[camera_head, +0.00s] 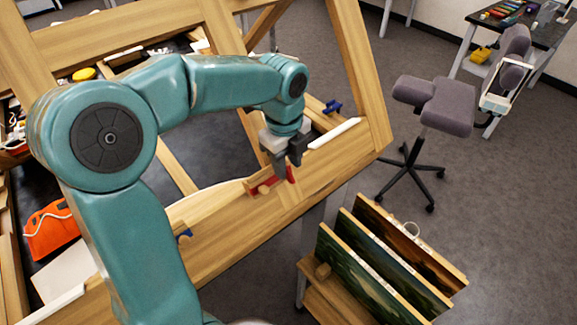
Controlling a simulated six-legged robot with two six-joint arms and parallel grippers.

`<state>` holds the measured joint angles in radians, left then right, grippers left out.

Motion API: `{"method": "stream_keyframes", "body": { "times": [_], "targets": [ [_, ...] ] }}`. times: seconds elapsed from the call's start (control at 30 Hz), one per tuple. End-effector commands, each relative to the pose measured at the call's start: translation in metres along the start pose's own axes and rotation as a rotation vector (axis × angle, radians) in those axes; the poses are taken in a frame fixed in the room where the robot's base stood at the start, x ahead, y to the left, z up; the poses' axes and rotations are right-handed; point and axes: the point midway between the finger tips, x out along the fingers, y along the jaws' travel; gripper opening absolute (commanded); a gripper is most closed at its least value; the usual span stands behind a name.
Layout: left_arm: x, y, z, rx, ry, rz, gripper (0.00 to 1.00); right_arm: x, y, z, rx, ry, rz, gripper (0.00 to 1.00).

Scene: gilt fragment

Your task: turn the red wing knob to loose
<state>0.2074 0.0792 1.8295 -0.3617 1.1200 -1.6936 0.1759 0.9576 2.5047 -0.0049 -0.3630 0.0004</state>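The red wing knob (290,174) is on the front face of the wooden easel frame (235,225), right of the picture's middle. Red also shows beside a small wooden block to its left. My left gripper (281,174) reaches down from above, its grey fingers right at the red knob and hiding part of it. I cannot tell whether the fingers touch the knob or how far apart they are. The knob's exact turn angle is not clear. My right gripper is out of view.
Blue wing knobs sit on the frame at the upper right (332,107) and lower left (184,235). Several painted canvases (385,262) stand in a wooden rack at the lower right. An orange case (50,230) is at the left. A grey chair (438,105) stands beyond on open floor.

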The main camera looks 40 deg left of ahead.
Motion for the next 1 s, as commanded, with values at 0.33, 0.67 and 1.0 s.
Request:
{"method": "stream_keyframes", "body": {
  "times": [0.33, 0.67, 1.0],
  "targets": [
    [0.02, 0.0, 0.0, 0.0, -0.001, 0.0, 0.37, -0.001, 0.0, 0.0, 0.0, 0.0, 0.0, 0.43],
    [0.019, 0.0, 0.0, 0.0, -0.001, 0.0, 0.0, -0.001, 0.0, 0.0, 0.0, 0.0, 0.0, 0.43],
    [0.022, 0.002, 0.0, -0.022, -0.001, -0.038, 0.0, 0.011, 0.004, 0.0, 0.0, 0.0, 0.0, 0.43]
  ]
}}
